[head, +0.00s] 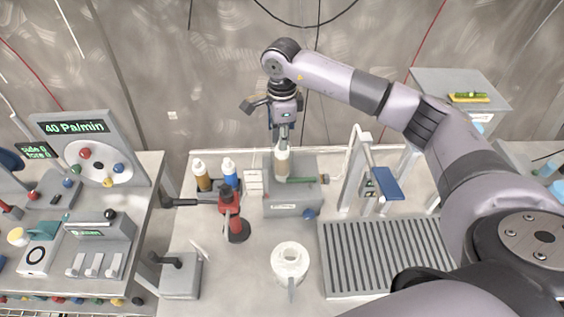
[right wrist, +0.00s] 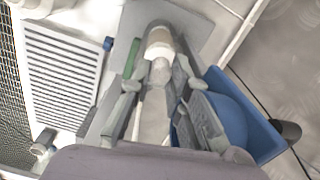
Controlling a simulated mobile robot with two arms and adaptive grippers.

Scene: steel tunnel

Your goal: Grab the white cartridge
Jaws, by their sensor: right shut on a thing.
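The white cartridge (head: 281,162) is a pale upright cylinder at the grey machine in the middle of the table in the head view. My right gripper (head: 283,142) reaches down from above and is shut on its top. In the right wrist view, the cartridge (right wrist: 159,45) shows between the fingers of my right gripper (right wrist: 158,80), with its far part against the grey machine. I cannot tell whether the cartridge is seated in the machine or just clear of it. My left gripper is not in view.
The grey machine (head: 290,207) has a green-handled part at its right. A brown bottle (head: 202,177) and a blue bottle (head: 229,172) stand left of it, behind a red tool (head: 231,205). A white jug (head: 290,262) and a ribbed grey tray (head: 385,258) are nearer.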

